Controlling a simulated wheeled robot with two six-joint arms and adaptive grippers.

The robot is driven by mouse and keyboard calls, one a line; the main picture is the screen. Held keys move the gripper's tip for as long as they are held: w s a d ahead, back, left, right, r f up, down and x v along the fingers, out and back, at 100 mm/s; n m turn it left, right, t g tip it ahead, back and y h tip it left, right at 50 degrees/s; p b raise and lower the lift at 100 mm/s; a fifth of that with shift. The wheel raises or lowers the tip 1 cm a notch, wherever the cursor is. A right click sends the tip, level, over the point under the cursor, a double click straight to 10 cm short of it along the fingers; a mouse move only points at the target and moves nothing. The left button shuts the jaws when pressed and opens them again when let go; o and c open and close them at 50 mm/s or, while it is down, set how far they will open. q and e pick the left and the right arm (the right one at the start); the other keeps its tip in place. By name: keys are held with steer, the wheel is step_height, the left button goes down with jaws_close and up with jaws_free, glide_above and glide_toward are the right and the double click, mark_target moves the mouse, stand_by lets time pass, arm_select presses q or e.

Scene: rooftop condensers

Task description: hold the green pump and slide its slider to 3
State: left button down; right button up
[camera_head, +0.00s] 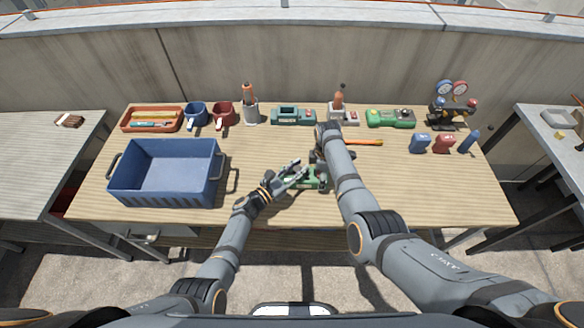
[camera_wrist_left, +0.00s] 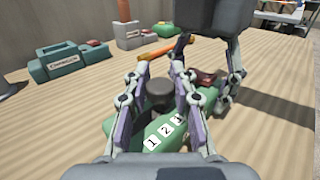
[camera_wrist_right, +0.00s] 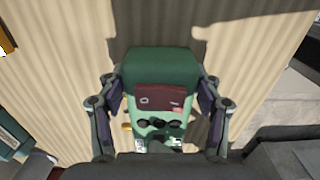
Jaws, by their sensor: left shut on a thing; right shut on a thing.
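The green pump (camera_head: 311,182) lies on the bench near its front middle. In the right wrist view the pump (camera_wrist_right: 160,68) sits between the fingers of my right gripper (camera_wrist_right: 158,108), which is shut on its body. A dark red panel and dark round parts show on it there. In the left wrist view my left gripper (camera_wrist_left: 157,92) is shut on a dark round knob, the slider (camera_wrist_left: 158,98), on the pump. White labels 1, 2 and 3 (camera_wrist_left: 165,130) run along the near side. The fingers partly hide the slider, so I cannot tell its exact mark.
A blue crate (camera_head: 126,200) stands at the left. An orange-handled tool (camera_head: 364,142) lies behind my right arm. Along the back stand a teal device (camera_head: 293,115), another green device (camera_head: 390,118), cups and a gauge set (camera_head: 452,100). The front right of the bench is clear.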

arm_select(q)
steer(key=c, duration=1.1)
jaws_free()
arm_select(e)
steer(key=shift+a, duration=0.1)
arm_select(q)
steer(key=shift+o, duration=0.2)
steer(key=v, duration=1.2)
steer(key=shift+a, duration=0.1)
arm_select(e)
steer(key=o, duration=1.8)
steer(key=shift+o, duration=0.9)
